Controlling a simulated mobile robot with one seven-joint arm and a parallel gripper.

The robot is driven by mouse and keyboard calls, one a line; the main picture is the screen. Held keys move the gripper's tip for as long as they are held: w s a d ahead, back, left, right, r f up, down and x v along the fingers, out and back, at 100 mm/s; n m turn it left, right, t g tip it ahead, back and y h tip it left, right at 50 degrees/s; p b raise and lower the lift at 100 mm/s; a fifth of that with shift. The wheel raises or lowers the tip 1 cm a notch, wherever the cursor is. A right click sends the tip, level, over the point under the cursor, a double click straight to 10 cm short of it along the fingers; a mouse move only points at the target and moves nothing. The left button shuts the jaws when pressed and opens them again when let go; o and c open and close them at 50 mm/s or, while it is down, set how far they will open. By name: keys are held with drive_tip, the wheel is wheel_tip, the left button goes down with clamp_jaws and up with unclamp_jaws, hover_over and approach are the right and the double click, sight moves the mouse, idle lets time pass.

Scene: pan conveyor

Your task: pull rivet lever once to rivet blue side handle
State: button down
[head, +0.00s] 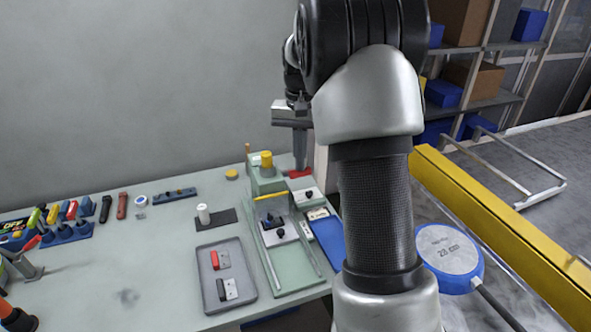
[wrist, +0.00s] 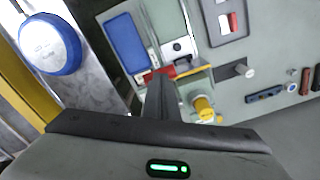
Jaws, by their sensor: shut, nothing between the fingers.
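My gripper (head: 300,165) points down at the back right of the bench, its fingers shut and empty. Its tips are close to a small red block (head: 299,173); I cannot tell whether they touch. In the wrist view the shut fingers (wrist: 160,85) end beside the red block (wrist: 157,74). The pale green riveting fixture (head: 262,185) has a yellow cylinder (head: 266,160) and a thin yellow bar (head: 271,196), perhaps the lever. The yellow cylinder also shows in the wrist view (wrist: 204,108). A dark part (head: 272,221) sits on the fixture's slide. I cannot make out a blue side handle.
A blue-rimmed pan (head: 448,252) lies on the conveyor at right, by a yellow rail (head: 500,225). A grey tray (head: 208,295) holds red and black handles. A blue tray (head: 327,240) lies beside the fixture.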

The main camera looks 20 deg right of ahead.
drive_tip(key=shift+s+f+b, duration=0.2)
drive_tip(key=shift+f+b, duration=0.85)
drive_tip(key=shift+f, duration=1)
drive_tip(key=shift+s+f+b, duration=0.4)
drive_tip(key=shift+f+b, duration=0.25)
drive_tip(key=shift+f, duration=0.15)
drive_tip(key=shift+s+f+b, duration=0.4)
drive_tip(key=shift+f+b, duration=0.25)
drive_tip(key=shift+f, duration=0.2)
drive_tip(key=shift+s+f+b, duration=0.4)
drive_tip(key=shift+f+b, duration=0.25)
drive_tip(key=shift+f, duration=0.3)
wheel_tip(320, 180, up, 18)
drive_tip(key=s+p, duration=0.1)
drive_tip(key=p, duration=1.3)
drive_tip(key=shift+r, duration=0.25)
